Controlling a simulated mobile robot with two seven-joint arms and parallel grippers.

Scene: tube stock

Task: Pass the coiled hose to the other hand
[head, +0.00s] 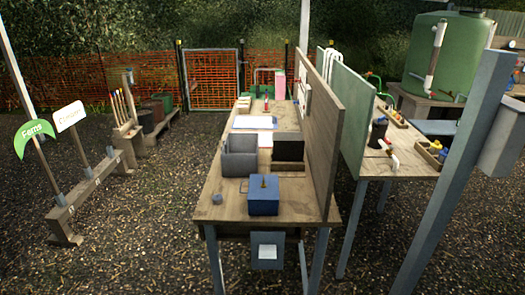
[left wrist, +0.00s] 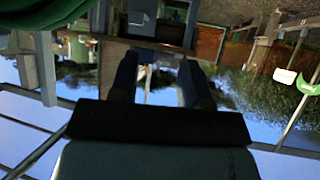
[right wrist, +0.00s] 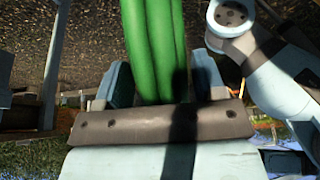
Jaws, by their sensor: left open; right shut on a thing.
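The coiled hose (right wrist: 152,40) is bright green, with several strands side by side, in the right wrist view. It runs up out of the top of that view, so the rest of the coil is hidden there. My right gripper (right wrist: 162,78) is shut on the strands, which pass between its two fingers. My left gripper (left wrist: 158,68) is open in the left wrist view, with nothing between its fingers. A dark green curved band (left wrist: 45,12), which looks like part of the hose, crosses the top left corner of that view, apart from the fingers. Neither gripper nor hose shows in the head view.
In the head view a wooden bench (head: 225,200) holds a grey bin (head: 240,160) and a blue box (head: 264,195). An upright board (head: 345,130) stands along its right side. A second bench (head: 400,168) is behind it.

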